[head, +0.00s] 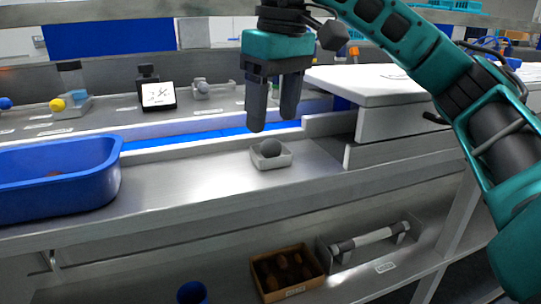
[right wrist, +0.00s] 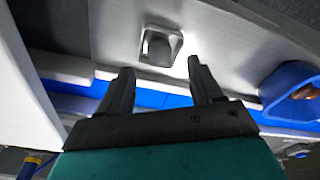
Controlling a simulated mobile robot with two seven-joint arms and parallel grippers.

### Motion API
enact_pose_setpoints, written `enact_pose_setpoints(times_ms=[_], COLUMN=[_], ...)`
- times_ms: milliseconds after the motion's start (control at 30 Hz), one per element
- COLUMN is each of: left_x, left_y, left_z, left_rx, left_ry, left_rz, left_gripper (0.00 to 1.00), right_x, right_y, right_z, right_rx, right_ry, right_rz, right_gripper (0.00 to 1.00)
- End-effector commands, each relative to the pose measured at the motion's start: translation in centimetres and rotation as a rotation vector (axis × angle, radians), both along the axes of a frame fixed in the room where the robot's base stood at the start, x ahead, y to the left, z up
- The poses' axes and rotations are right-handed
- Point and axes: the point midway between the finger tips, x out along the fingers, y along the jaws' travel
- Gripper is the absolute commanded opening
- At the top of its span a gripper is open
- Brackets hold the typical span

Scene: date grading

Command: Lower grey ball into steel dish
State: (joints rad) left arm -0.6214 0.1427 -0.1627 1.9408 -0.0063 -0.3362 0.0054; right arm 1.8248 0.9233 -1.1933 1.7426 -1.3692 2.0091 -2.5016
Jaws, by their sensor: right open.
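The grey ball (head: 270,148) rests in the small square steel dish (head: 284,161) on the metal counter. In the right wrist view the ball (right wrist: 159,49) sits inside the dish (right wrist: 146,57), beyond the fingertips. My right gripper (head: 271,122) hangs fingers down above and slightly behind the dish, apart from it. Its two fingers (right wrist: 164,66) are spread with nothing between them. My left gripper does not show in either view.
A blue bin (head: 112,170) stands on the counter at the left, holding something brown. A blue strip (head: 170,139) runs behind the counter. A white raised block (head: 385,92) stands at the right. A box of brown dates (head: 312,281) is on the shelf below. Counter around the dish is clear.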

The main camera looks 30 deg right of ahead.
Motion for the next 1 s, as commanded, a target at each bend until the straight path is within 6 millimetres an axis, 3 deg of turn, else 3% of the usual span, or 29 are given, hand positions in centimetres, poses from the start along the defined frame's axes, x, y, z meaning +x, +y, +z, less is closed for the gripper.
enact_pose_setpoints(times_ms=[167, 333, 1000], left_x=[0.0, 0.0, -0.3], left_y=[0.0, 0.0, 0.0], left_z=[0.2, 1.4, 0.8], left_rx=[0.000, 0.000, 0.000], left_ry=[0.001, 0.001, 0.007], left_rz=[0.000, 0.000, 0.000], left_gripper=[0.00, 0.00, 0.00], right_x=[0.0, -0.3, -1.3], right_y=[0.0, -0.1, -0.3], right_z=[0.5, 3.0, 11.2], right_rx=[0.000, 0.000, -0.001], right_ry=[-0.001, -0.004, -0.002], right_rz=[0.000, -0.001, 0.000], right_gripper=[0.65, 0.65, 0.65])
